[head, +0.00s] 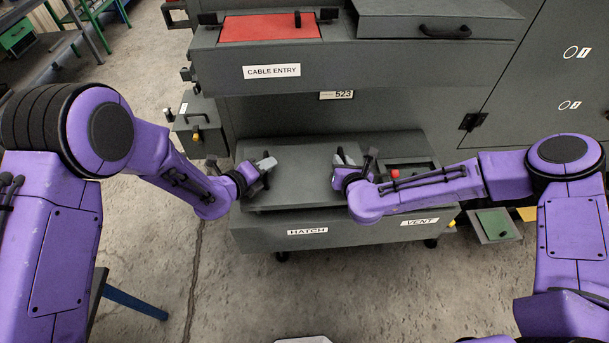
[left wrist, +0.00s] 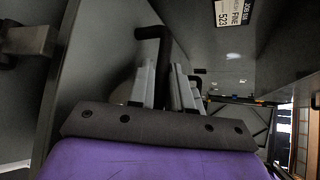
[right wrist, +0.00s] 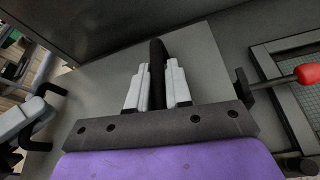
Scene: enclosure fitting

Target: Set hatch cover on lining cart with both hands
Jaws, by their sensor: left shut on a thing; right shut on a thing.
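The hatch cover (head: 305,170) is a flat dark grey panel with a black bar handle near each side. It is level over the left, HATCH-labelled part of the lining cart (head: 262,238). I cannot tell whether it rests on the cart or hangs just above it. My left gripper (head: 265,165) is shut on the left handle, which shows upright between the fingers in the left wrist view (left wrist: 158,75). My right gripper (head: 343,160) is shut on the right handle, seen between the fingers in the right wrist view (right wrist: 157,75).
A red knob (head: 395,173) stands by a mesh-topped part on the cart's VENT side, close to my right gripper. Behind, the grey enclosure carries a CABLE ENTRY label (head: 271,72) and a red panel (head: 270,28). A green-topped box (head: 495,223) sits right of the cart.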

